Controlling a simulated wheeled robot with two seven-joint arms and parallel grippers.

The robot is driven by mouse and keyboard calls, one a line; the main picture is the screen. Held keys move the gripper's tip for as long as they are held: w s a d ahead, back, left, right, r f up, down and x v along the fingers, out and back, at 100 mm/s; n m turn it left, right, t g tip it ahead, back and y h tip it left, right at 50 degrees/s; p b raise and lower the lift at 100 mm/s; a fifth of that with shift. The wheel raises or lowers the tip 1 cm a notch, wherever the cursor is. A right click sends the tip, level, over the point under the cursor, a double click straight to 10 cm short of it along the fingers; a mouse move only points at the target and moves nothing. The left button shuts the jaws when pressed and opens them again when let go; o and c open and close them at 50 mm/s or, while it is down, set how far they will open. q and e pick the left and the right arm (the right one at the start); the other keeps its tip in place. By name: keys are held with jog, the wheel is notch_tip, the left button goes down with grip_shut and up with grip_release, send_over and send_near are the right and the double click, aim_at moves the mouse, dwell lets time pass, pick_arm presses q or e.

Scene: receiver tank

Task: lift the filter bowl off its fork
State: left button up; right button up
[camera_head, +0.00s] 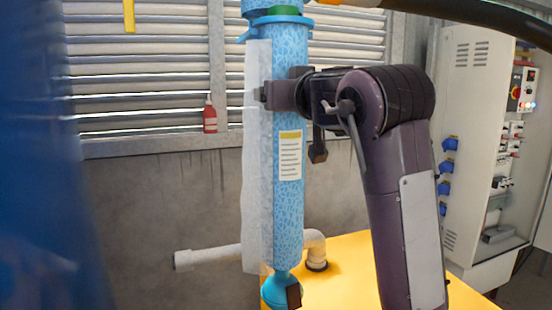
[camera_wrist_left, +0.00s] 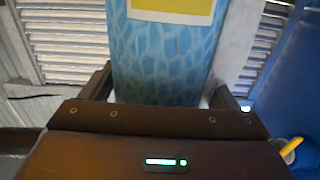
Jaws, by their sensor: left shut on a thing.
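The filter bowl appears to be the tall blue patterned cylinder (camera_head: 287,215), upright in the middle of the head view. My left gripper (camera_head: 282,95) is shut around its upper part, just above a white label with a yellow band (camera_head: 290,155). In the left wrist view the cylinder (camera_wrist_left: 160,60) stands between both fingers (camera_wrist_left: 164,93), with the label at the top edge. A blue collar (camera_head: 282,20) with a green part sits at its top, and a blue rounded end (camera_head: 277,292) at its bottom. I cannot tell which part is the fork. My right gripper is not in view.
A translucent white strip (camera_head: 256,170) runs along the cylinder's left side. A grey pipe (camera_head: 210,257) and a yellow surface (camera_head: 350,265) lie low behind it. A red bottle (camera_head: 210,118) stands on the ledge. A white electrical cabinet (camera_head: 480,150) is at right, a blurred blue body (camera_head: 45,160) at left.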

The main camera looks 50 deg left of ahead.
pick_arm(q)
jog(key=shift+s+d+r+b, duration=0.2)
jog(key=shift+s+d, duration=0.1)
jog(key=shift+d, duration=0.35)
jog(key=shift+s+d+r+b, duration=0.1)
jog(key=shift+s+d+r, duration=0.15)
jog(key=shift+d, duration=0.4)
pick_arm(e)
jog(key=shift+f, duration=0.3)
pick_arm(q)
jog(key=shift+d, duration=0.1)
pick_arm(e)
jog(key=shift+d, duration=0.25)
